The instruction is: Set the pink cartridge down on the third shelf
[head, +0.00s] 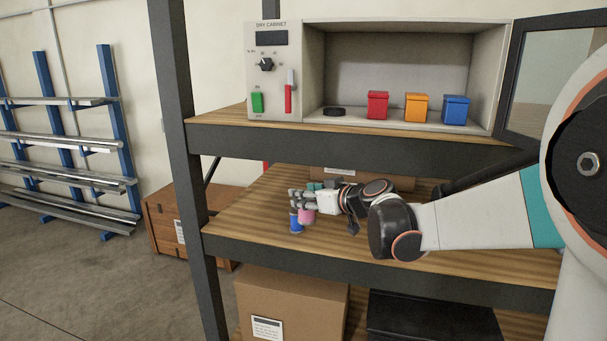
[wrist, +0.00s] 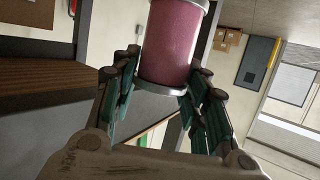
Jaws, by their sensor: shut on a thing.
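The pink cartridge (head: 307,216) is held in my gripper (head: 304,201), over the left part of the wooden shelf (head: 265,220) below the cabinet. In the wrist view the cartridge (wrist: 172,45) is a pink cylinder with metal end rims, between the two sets of teal-padded fingers.
The dry cabinet (head: 274,107) on the shelf above has its door (head: 550,85) open. It holds a red box (head: 377,105), an orange box (head: 416,107), a blue box (head: 455,109) and a black disc (head: 334,112). A dark post (head: 178,150) bounds the shelf's left. A cardboard box (head: 290,305) is below.

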